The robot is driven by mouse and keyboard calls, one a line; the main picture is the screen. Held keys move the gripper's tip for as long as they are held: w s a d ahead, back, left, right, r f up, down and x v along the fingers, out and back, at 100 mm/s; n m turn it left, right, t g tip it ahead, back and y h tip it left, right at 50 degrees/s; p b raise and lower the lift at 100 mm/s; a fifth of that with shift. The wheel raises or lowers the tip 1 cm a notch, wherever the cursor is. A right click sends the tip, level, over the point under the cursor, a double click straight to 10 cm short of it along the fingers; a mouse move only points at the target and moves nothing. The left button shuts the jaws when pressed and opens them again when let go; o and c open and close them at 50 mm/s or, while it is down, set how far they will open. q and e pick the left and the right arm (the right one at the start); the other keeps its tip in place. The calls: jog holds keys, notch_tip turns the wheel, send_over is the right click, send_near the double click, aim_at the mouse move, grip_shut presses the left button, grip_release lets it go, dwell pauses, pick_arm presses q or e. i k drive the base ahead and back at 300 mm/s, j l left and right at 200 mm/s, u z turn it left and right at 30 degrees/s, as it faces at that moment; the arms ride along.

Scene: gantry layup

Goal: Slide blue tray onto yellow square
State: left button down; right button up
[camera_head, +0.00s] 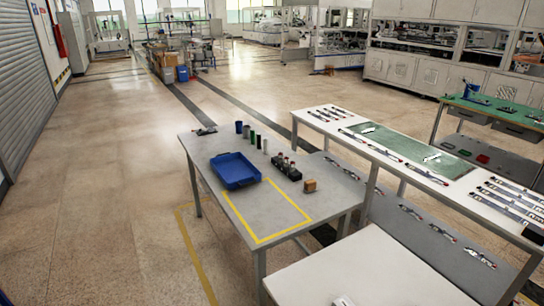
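The blue tray (235,173) is a shallow open bin that looks empty. It sits on the grey table (208,146) in the middle of the view. The yellow square (284,233) is a taped outline on the same table, on the near side of the tray. The tray's near edge lies at the square's far edge; I cannot tell whether it slightly overlaps the line. The inside of the square is bare. Neither of my grippers can be made out in the view.
Several small cylinders (252,137), a dark rack (285,168) and a brown block (310,186) stand right of the tray. A small tool (205,131) lies at the far left corner. A white table (370,268) is in front; a long workbench (480,185) is right. Floor at left is clear.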

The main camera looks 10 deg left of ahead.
aim_at(233, 170)
jog(key=i+j+z, duration=0.2)
jog(key=z, duration=0.25)
jog(key=i+j+z, duration=0.1)
jog(key=j+z, duration=0.15)
jog(key=z, duration=0.15)
jog(key=i+j+z, duration=0.15)
jog(key=j+z, duration=0.15)
jog(key=z, duration=0.15)
jog(key=j+z, duration=0.4)
jog(key=i+l, duration=0.05)
jog(key=l, duration=0.05)
